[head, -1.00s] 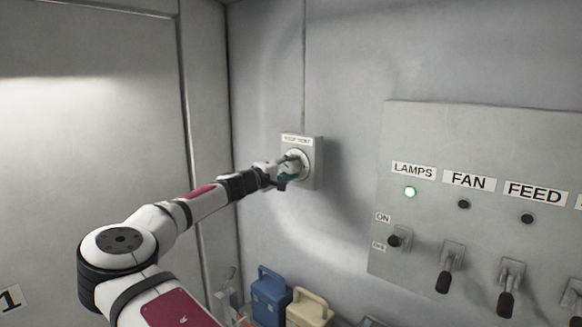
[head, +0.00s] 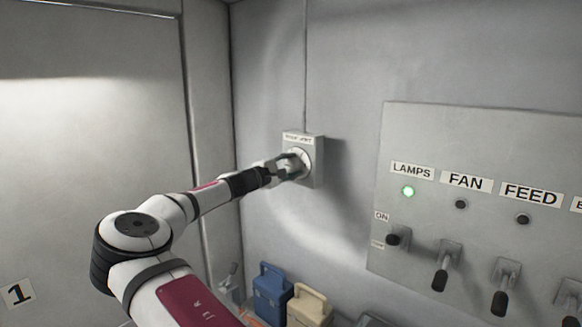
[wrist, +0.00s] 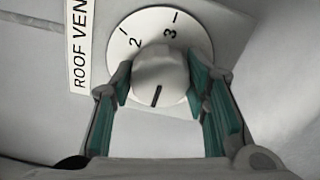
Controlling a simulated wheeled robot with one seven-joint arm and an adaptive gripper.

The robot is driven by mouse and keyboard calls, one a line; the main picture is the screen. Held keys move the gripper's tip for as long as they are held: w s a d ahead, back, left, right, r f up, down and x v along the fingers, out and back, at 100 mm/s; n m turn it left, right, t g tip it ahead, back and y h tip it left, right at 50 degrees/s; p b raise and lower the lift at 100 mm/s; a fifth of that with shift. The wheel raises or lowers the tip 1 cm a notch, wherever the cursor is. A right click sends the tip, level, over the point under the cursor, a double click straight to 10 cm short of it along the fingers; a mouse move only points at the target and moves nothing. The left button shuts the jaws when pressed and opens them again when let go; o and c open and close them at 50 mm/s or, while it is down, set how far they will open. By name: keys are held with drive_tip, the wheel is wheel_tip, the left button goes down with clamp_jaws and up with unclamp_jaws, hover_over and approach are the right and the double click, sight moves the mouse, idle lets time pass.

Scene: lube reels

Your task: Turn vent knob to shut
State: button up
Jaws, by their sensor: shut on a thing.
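The vent knob (wrist: 160,76) is a pale round knob on a white dial with the numbers 2 and 3 showing in the wrist view. A dark mark on the knob points toward the bottom of that picture. The label beside it reads "ROOF VEN", cut off by the frame edge. In the head view the vent box (head: 316,160) is on the back wall. My gripper (wrist: 162,92) has its teal-padded fingers on both sides of the knob and is shut on it. It also shows at the box in the head view (head: 292,165), covering part of the dial.
A switch panel (head: 480,130) with LAMPS, FAN and FEED labels is on the wall to the right; the LAMPS light is green. A blue container (head: 271,296) and a cream container (head: 309,308) stand below the vent box.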

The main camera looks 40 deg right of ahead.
drive_tip(key=o, duration=1.1)
drive_tip(key=shift+o, duration=0.2)
drive_tip(key=a, duration=1.2)
drive_tip(key=shift+s, duration=0.45)
drive_tip(key=shift+f, duration=0.1)
